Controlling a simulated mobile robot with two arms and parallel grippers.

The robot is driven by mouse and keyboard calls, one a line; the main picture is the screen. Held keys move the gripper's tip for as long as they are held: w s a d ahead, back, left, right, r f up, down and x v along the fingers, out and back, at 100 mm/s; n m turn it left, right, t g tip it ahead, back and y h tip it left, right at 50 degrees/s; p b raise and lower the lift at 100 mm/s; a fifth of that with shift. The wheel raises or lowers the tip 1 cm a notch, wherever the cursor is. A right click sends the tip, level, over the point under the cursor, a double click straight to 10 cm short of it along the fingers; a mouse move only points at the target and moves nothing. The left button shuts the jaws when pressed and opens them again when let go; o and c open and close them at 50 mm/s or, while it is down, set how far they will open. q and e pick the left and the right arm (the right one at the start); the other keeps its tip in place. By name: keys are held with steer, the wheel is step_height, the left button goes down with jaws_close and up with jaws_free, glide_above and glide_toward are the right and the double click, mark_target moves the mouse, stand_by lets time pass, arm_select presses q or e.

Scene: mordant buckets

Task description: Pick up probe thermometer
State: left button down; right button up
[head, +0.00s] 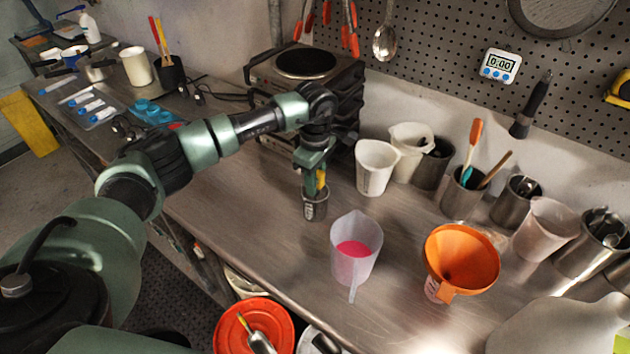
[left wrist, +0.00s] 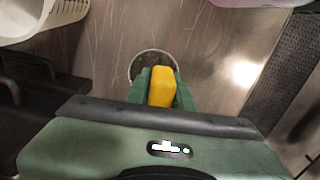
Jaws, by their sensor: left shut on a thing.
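The probe thermometer's yellow body (head: 321,180) is between the green fingers of my left gripper (head: 312,184), which is shut on it. The left wrist view shows the same yellow body (left wrist: 162,87) squeezed between both fingers of the gripper (left wrist: 160,90). Directly below is a small metal cup (head: 315,209), its rim partly covered by the fingers in the left wrist view (left wrist: 135,64). The thermometer's lower part is hidden, so I cannot tell if it is still inside the cup. My right gripper is not in view.
A translucent jug with pink liquid (head: 338,270) and an orange funnel (head: 436,262) stand to the right. White beakers (head: 375,170) and metal tool cups (head: 458,202) line the back. A hot plate (head: 262,75) sits behind my arm. Bare steel worktop (head: 240,225) lies left of the cup.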

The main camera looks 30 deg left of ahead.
arm_select(q)
steer(key=shift+w+r, duration=0.1)
steer(key=shift+r, duration=0.4)
step_height(320, 180, up, 19)
steer(key=b, duration=0.5)
steer(key=shift+r, duration=0.1)
